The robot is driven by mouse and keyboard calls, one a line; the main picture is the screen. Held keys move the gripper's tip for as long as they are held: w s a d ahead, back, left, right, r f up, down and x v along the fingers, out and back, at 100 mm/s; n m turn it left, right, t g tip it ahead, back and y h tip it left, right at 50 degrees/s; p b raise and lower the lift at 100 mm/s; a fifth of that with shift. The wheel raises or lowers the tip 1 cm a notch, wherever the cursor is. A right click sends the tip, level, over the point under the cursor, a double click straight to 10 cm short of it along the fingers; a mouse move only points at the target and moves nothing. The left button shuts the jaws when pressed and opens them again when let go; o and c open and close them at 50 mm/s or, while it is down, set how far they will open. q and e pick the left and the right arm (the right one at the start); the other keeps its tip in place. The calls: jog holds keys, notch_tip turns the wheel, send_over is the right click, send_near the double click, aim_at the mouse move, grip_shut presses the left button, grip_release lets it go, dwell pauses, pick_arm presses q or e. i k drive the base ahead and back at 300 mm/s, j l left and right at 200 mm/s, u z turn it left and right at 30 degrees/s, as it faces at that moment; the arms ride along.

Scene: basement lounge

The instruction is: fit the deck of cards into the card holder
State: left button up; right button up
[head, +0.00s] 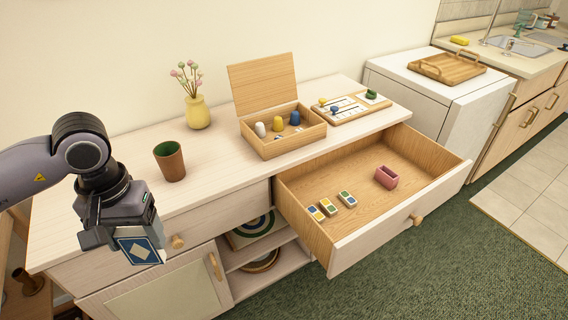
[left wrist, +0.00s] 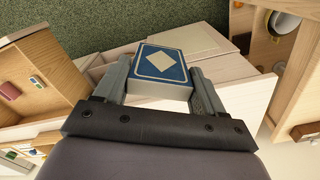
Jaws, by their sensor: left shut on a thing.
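The deck of cards (head: 139,248) is a blue block with a white border and a pale diamond. My left gripper (head: 128,240) is shut on it and holds it in front of the dresser, left of the open drawer. In the left wrist view the deck (left wrist: 162,65) sits between both fingers, its diamond face showing. A small pink open-topped box (head: 386,177), which looks like the card holder, stands in the drawer toward its right side. It also shows in the left wrist view (left wrist: 38,81). My right gripper is not in view.
The open drawer (head: 345,257) also holds several small coloured blocks (head: 328,207) near its front left; its middle is bare. On the dresser top stand a brown cup (head: 169,161), a yellow vase (head: 198,112), an open wooden box (head: 283,146) and a game board (head: 347,107).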

aim_at(385, 176)
jog(key=i+l+u, duration=0.2)
jog(key=l, duration=0.85)
jog(key=i+l+u, duration=0.15)
jog(key=l, duration=0.95)
jog(key=l+u, duration=0.2)
jog(key=l, duration=0.85)
jog(key=i+l+u, duration=0.1)
jog(key=l, duration=0.4)
jog(key=i+l+u, duration=0.1)
jog(key=l, duration=0.35)
jog(key=i+l, duration=0.1)
jog(key=l, duration=0.4)
jog(key=i+l+u, duration=0.15)
jog(key=l, duration=0.35)
jog(key=k, duration=0.05)
